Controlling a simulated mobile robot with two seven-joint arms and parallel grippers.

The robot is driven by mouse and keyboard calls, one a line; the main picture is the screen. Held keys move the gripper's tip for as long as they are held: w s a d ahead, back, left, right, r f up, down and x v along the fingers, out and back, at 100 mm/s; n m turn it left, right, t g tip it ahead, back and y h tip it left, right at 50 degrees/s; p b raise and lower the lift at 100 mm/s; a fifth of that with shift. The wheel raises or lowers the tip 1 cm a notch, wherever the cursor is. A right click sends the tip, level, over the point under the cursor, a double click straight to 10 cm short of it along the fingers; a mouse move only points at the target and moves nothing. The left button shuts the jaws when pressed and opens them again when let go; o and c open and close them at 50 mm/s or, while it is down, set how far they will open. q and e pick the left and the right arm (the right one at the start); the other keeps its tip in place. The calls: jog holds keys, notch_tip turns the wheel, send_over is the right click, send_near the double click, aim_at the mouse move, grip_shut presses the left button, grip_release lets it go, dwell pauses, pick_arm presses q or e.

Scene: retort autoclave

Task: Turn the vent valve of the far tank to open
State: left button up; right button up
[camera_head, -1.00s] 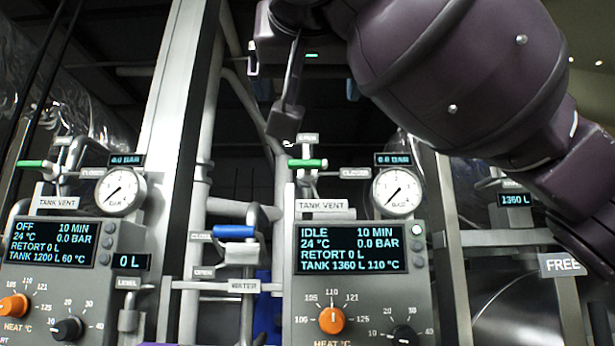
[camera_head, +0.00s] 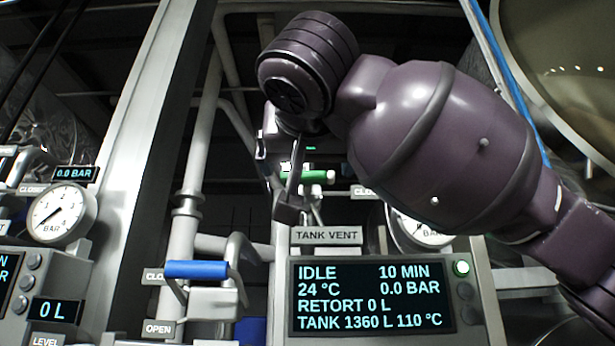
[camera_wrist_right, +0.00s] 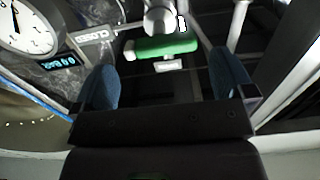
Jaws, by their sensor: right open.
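The green vent valve handle (camera_head: 318,177) lies level above the TANK VENT sign (camera_head: 327,235) and the IDLE display, its right end next to the CLOSED label (camera_head: 364,191). In the right wrist view the green handle (camera_wrist_right: 165,47) lies across the picture, just beyond and between the fingertips. My right gripper (camera_head: 288,185) is at the handle's left side in the head view, partly hidden by its own wrist. Its two blue-padded fingers (camera_wrist_right: 168,80) are apart, with nothing clasped between them. My left gripper is out of view.
A round pressure gauge (camera_head: 425,232) is partly behind my right arm. A blue-handled valve (camera_head: 196,269) is to the lower left, near the OPEN label (camera_head: 158,329). Another gauge (camera_head: 60,214) stands left of the steel post (camera_head: 150,150).

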aim_at(308, 173)
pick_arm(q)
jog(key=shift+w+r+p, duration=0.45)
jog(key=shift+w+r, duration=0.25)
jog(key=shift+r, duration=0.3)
pick_arm(e)
jog(key=w, duration=0.6)
jog(key=shift+w+f, duration=0.1)
jog(key=shift+w, duration=0.2)
jog(key=shift+c, duration=0.3)
jog(key=c, duration=0.7)
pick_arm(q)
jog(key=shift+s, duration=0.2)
